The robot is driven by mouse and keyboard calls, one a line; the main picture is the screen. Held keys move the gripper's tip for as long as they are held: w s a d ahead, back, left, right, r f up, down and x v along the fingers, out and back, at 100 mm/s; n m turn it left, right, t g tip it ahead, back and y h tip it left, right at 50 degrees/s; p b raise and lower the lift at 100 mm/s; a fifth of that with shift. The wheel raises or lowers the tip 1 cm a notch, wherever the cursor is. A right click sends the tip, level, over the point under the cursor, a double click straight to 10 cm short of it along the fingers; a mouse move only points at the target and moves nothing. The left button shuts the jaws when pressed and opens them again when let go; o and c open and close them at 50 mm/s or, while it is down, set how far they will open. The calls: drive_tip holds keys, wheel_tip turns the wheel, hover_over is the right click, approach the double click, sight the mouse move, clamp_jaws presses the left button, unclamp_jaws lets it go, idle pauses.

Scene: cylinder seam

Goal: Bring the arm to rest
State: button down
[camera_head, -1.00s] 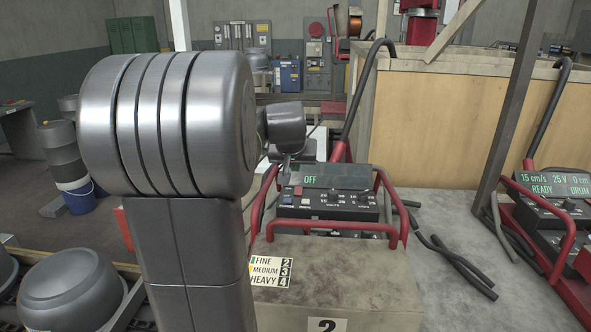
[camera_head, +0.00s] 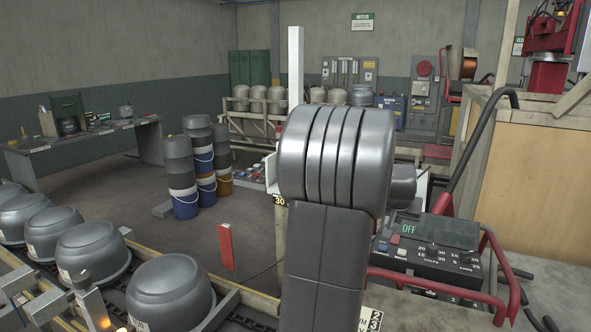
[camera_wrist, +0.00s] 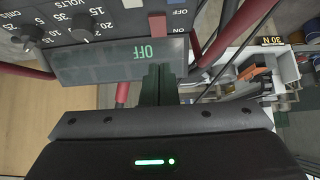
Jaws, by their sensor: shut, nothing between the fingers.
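My arm stands in the middle of the head view, with a ribbed grey metal joint on top of a dark link; my gripper is hidden behind it there. In the wrist view, the dark fingers of my gripper (camera_wrist: 158,84) are together and empty. They point towards a control box (camera_wrist: 120,50) whose display reads OFF. The same control box (camera_head: 432,258) shows at the right of the head view, inside a red tube frame, partly covered by my arm. I cannot tell how far the fingers are from it.
Domed grey shells (camera_head: 170,293) line a conveyor at lower left. Stacked drums and buckets (camera_head: 184,180) stand behind, near a workbench (camera_head: 85,146). A red post (camera_head: 226,246) stands left of my arm. A wooden-sided structure (camera_head: 545,165) is at far right. Open floor lies in the middle left.

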drive_tip(key=x, duration=0.5)
drive_tip(key=shift+d+r, duration=0.1)
drive_tip(key=shift+r, duration=0.1)
drive_tip(key=shift+r+g+b, duration=0.3)
